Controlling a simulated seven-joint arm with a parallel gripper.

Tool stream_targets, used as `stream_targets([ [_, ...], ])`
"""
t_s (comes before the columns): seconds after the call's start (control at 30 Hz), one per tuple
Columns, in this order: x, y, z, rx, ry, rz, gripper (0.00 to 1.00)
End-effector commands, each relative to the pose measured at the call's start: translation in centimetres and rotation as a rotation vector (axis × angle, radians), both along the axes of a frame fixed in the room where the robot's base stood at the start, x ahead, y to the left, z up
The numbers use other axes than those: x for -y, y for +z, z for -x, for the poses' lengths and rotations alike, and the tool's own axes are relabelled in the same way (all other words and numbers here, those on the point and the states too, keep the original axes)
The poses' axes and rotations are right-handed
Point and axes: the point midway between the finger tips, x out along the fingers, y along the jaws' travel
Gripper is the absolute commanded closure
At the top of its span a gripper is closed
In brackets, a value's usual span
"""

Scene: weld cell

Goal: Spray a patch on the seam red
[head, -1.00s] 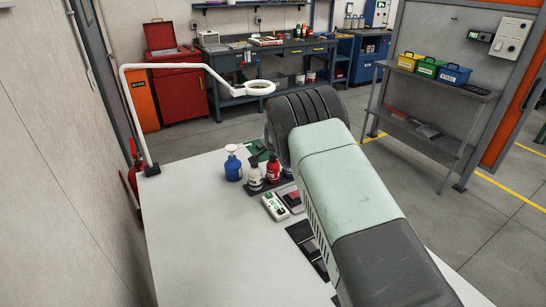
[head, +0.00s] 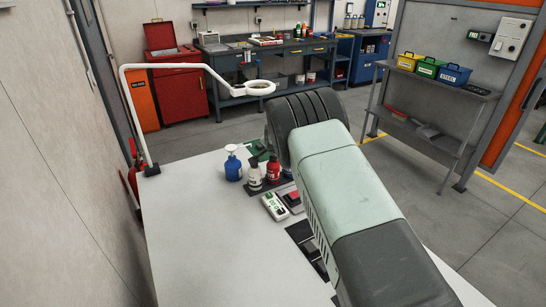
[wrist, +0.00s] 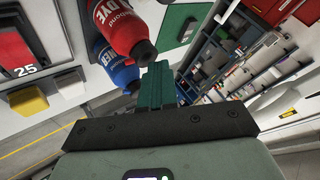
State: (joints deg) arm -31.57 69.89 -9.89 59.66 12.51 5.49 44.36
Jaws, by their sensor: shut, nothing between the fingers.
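My gripper (wrist: 157,72) is shut and empty in the wrist view, its green fingers together. A red bottle (wrist: 122,27) with a black cap, its label reading DYE, is just left of the fingertips. A blue bottle (wrist: 114,66) is below it, also left of the fingers. I cannot tell whether the fingers touch either bottle. My arm hides the gripper there. I cannot make out the seam.
The white table (head: 205,245) is clear at its front left. A handheld device (head: 274,207) lies near the bottles. The beige wall (head: 55,150) closes off the left side.

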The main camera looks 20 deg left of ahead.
Motion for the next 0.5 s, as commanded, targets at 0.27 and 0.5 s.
stream_targets([
  [0.27, 0.0, 1.3, 0.1, -0.002, -0.001, 0.001, 1.0],
  [0.5, 0.0, 1.4, 0.1, -0.001, 0.0, 0.0, 1.0],
])
